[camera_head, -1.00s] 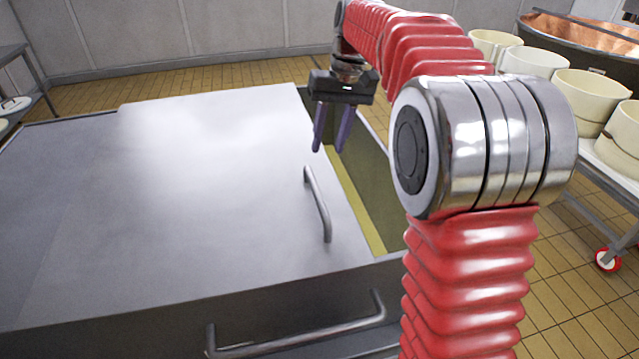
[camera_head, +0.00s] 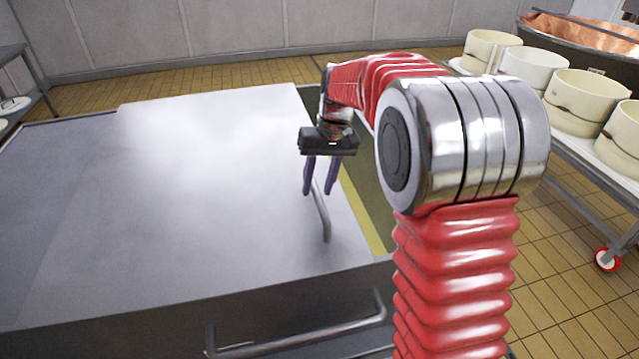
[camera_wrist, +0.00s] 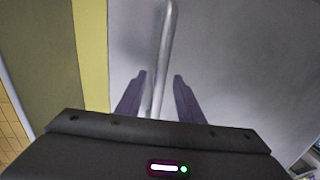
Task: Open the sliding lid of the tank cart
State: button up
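The tank cart's sliding lid (camera_head: 200,190) is a wide grey metal sheet covering most of the cart, with an open strip along its right side. A bar handle (camera_head: 323,218) stands on the lid near its right edge. My gripper (camera_head: 318,192) is over the far end of this handle, fingers pointing down and apart. In the wrist view the lid handle (camera_wrist: 165,40) runs between the two purple fingers (camera_wrist: 160,78), with gaps visible on both sides. The far end of the handle is partly hidden by the fingers. I cannot tell how far the fingertips are above the lid.
The cart's front bar handle (camera_head: 300,335) is at the near side. A table with several cream moulds (camera_head: 585,95) and a copper vat (camera_head: 590,35) stand to the right. A grey rack (camera_head: 25,80) stands at the far left. Tiled floor lies around the cart.

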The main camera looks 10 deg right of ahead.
jog(key=shift+c, duration=0.2)
grip_shut()
dwell(0.4)
